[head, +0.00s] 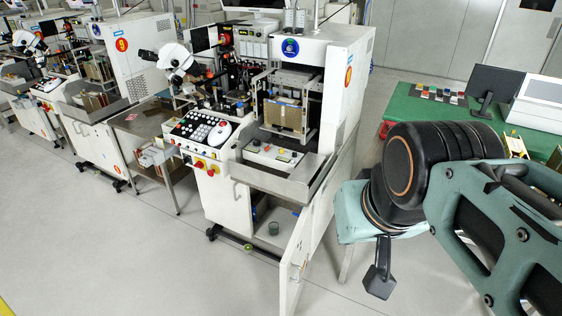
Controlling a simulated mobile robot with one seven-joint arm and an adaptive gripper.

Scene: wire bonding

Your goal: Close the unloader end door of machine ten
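A narrow white door (294,262) at the middle machine's lower right stands swung open towards the front. The low compartment (262,212) beside it is exposed. My arm reaches in from the right. A dark piece that looks like part of my gripper (380,272) hangs below the arm's teal end, right of the door and apart from it in the picture. Its fingers cannot be made out clearly.
A steel side table (150,128) is left of the machine. A green-topped table (408,105) with a monitor (495,88) is behind my arm. The grey floor (150,255) in front is clear.

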